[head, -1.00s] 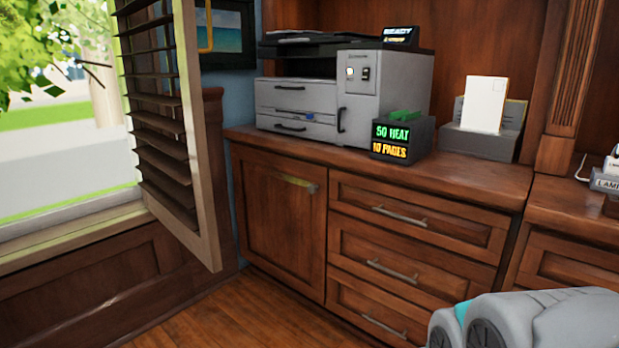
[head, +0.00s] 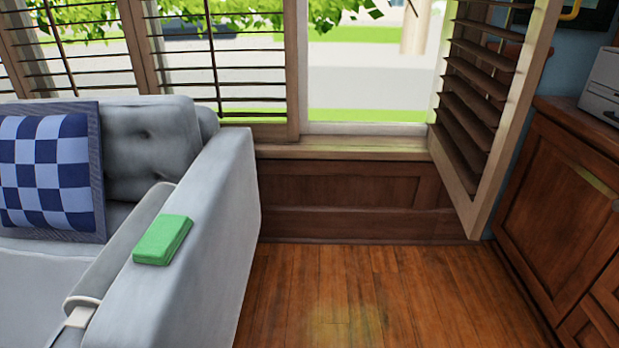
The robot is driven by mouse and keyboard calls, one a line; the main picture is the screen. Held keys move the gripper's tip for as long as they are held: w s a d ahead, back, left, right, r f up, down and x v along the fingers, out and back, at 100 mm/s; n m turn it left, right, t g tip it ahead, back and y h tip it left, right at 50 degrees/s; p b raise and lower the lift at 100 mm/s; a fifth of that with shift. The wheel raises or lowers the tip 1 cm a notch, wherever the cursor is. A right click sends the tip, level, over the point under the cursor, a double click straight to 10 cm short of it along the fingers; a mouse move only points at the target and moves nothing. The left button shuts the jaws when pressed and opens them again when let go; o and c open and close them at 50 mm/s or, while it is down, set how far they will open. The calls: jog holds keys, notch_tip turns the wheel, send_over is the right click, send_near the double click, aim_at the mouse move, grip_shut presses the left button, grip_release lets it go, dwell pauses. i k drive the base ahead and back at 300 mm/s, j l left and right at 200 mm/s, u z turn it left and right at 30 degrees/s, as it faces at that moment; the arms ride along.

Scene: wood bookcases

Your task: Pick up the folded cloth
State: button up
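A green folded cloth (head: 162,240) lies flat on the right armrest of a grey sofa (head: 215,215), in the left part of the head view. It looks like a small thick rectangle, and nothing covers it. My gripper is not in view.
A blue checked pillow (head: 48,172) leans on the sofa back. The wooden floor (head: 350,290) right of the sofa is clear. An open shutter (head: 490,100) juts from the window. A wooden cabinet (head: 565,200) with part of a printer (head: 603,85) stands at the right.

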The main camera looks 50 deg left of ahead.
aim_at(157, 246)
jog(key=u, duration=2.8)
